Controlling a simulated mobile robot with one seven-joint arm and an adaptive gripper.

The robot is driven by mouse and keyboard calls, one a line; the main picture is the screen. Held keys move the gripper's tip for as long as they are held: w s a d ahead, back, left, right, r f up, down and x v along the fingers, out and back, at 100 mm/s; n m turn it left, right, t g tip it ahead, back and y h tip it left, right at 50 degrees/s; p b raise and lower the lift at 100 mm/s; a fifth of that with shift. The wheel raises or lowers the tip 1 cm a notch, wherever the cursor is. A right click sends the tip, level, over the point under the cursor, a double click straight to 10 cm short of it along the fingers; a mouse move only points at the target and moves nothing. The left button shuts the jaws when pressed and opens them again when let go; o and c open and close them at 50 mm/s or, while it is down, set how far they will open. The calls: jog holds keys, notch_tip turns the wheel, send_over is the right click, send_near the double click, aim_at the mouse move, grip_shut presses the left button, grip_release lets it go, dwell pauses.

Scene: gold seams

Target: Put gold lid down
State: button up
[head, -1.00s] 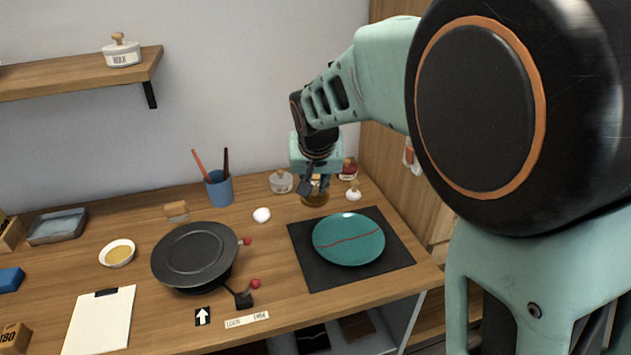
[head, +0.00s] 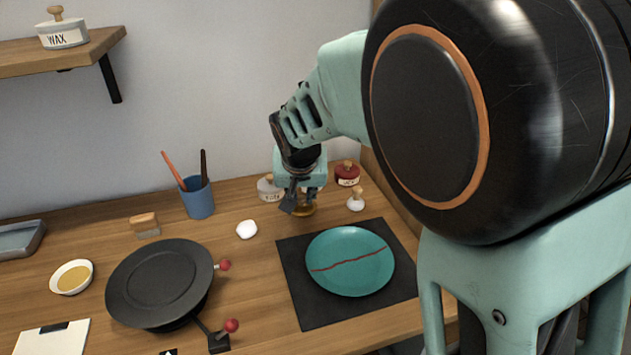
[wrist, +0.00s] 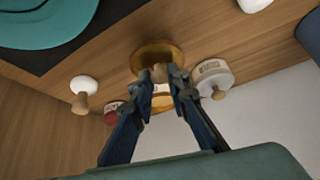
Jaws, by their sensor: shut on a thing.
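The gold lid (wrist: 150,52) is a round amber-gold disc with a small wooden knob. My gripper (wrist: 160,76) is shut on the knob, which is mostly covered by the fingertips in the wrist view. In the head view the gold lid (head: 304,211) shows below my gripper (head: 302,198), low over the wooden table behind the dark mat. I cannot tell whether its underside touches the wood. A pale and gold thing (wrist: 161,101), perhaps the gold pot, shows partly between my fingers.
The teal plate (head: 350,261) with a red seam lies on the dark mat (head: 296,290) in front. A grey-white pot (head: 267,188), a red pot (head: 347,174) and a white wooden-handled thing (head: 355,203) stand close around. A white lump (head: 246,229) lies to the left.

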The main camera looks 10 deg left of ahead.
aim_at(303, 206)
notch_tip(303, 206, down, 2)
jog(key=shift+w+f+b, duration=0.1)
jog(key=shift+f+b, duration=0.05)
jog(key=shift+b, duration=0.3)
jog(key=shift+f, duration=0.4)
jog(key=shift+b, duration=0.3)
jog(key=shift+f, duration=0.2)
jog(key=o, duration=0.9)
jog(key=shift+c, duration=0.2)
jog(key=shift+r, duration=0.15)
